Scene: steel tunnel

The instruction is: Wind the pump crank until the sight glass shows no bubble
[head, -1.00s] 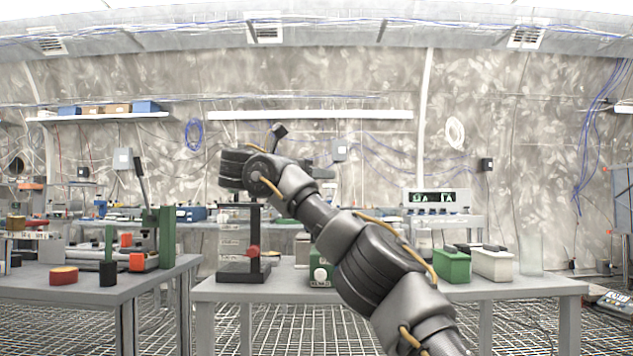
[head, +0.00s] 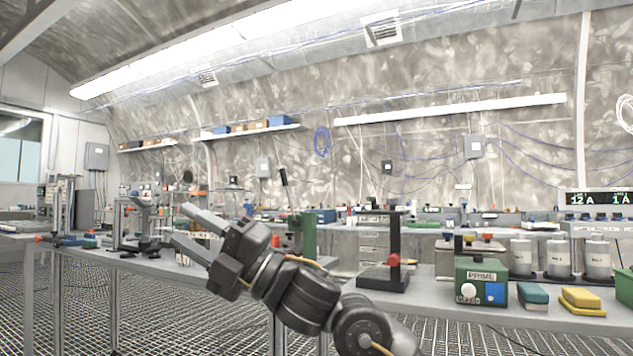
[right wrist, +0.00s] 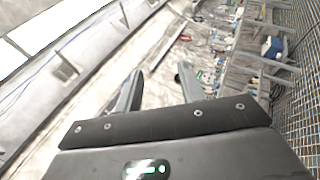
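My right gripper (head: 180,223) reaches in from the lower right of the head view. Its two fingers are apart with nothing between them, and the right wrist view also shows them spread and empty (right wrist: 162,88). It is in front of the left bench, well left of a green box marked PRIME (head: 468,272). The box has a white knob and a blue face on its front and stands on the right bench. I cannot make out a pump crank or a sight glass with certainty. My left gripper is not in view.
A black stand with a red knob (head: 394,262) is left of the green box. White canisters (head: 522,257), a blue-topped block (head: 532,294) and a yellow block (head: 582,300) are to its right. A green upright with a black lever (head: 303,238) stands behind my arm.

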